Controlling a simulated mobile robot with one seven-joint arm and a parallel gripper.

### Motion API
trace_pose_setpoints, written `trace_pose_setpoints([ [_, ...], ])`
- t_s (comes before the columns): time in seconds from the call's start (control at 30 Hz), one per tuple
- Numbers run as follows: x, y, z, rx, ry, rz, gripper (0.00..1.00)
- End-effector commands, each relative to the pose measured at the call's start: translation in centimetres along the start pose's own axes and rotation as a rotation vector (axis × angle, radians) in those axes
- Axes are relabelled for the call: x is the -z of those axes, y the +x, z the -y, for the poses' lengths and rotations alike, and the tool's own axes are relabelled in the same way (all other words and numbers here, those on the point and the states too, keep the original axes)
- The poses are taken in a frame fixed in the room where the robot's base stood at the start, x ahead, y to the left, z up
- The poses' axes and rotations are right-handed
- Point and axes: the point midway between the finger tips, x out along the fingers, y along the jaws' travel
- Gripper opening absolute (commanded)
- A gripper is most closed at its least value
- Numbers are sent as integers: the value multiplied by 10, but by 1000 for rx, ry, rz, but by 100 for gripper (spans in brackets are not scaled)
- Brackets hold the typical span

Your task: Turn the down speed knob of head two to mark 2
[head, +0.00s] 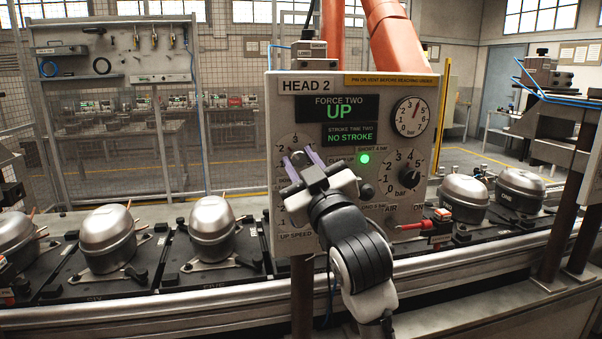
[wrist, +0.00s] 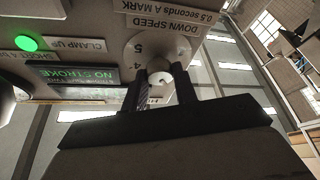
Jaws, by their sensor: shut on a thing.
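The HEAD 2 panel (head: 340,85) stands upright in the middle of the head view. My gripper (head: 302,160) is in front of its left side, over the scale dials, and hides the knob there. I cannot tell which mark the knob points at.
The panel displays read UP (head: 338,112) and NO STROKE (head: 349,138). A green lamp (head: 364,158) is lit. A gauge (head: 411,116) and black air knob (head: 409,177) are at the right. Compressors (head: 108,236) on pallets line the conveyor behind.

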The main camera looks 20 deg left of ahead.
Motion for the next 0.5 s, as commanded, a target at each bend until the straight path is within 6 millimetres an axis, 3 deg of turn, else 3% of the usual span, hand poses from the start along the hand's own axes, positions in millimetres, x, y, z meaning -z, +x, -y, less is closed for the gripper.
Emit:
trace_pose_setpoints([
  [0.5,-1,0,-1,116,-282,1,6],
])
